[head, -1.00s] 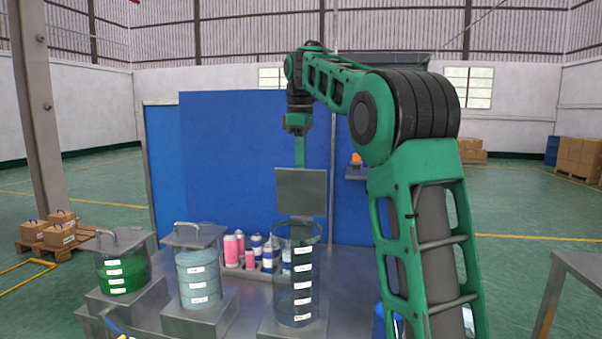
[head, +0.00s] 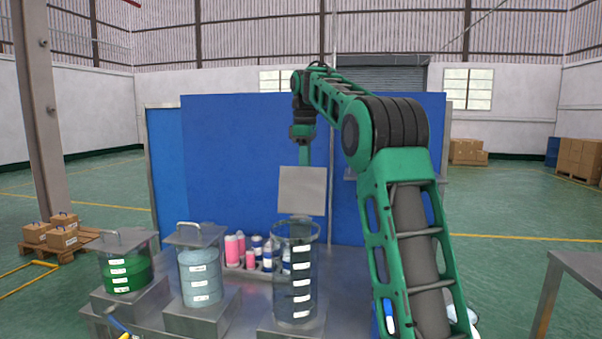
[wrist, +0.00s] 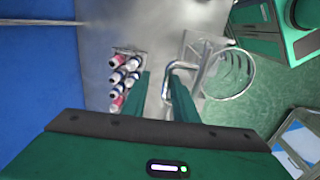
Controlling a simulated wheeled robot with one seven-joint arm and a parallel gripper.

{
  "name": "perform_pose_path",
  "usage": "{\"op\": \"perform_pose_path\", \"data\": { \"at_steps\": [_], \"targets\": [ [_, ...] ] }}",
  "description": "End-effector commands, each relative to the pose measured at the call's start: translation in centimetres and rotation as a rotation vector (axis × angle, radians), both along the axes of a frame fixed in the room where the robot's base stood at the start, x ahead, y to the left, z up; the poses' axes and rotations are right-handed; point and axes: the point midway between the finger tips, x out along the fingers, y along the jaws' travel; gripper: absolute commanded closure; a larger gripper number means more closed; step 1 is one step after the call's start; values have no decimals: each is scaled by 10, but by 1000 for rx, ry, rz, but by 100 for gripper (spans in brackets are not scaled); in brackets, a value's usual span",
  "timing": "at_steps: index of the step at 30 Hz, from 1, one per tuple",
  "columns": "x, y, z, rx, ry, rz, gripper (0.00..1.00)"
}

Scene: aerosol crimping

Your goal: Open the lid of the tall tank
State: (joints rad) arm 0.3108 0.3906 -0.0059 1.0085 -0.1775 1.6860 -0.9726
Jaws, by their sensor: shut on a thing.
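The tall tank (head: 295,285) is a clear cylinder with a column of white labels, standing on a metal block at the middle of the bench. Its square grey lid (head: 302,192) stands about upright above the tank's back rim, off the opening. My gripper (head: 304,161) is at the lid's top edge, behind it, so its fingertips are hidden in the head view. In the wrist view my green fingers (wrist: 163,85) are at the lid's silver bent handle (wrist: 180,67), shut on it. The tank's round open mouth (wrist: 230,74) shows to the right.
Two shorter tanks, one green (head: 125,273) and one pale blue (head: 200,277), stand to the left with lids on. A rack of pink, white and blue cans (head: 240,250) is behind them. A blue panel (head: 240,150) stands behind the bench.

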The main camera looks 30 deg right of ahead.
Motion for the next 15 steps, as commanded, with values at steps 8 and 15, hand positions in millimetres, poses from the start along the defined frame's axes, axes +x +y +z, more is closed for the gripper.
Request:
{"op": "perform_pose_path", "data": {
  "at_steps": [8,15],
  "targets": [
    [11,-11,-11,-4,0,-21,100],
    [17,-9,-15,-4,4,-19,71]
  ]
}}
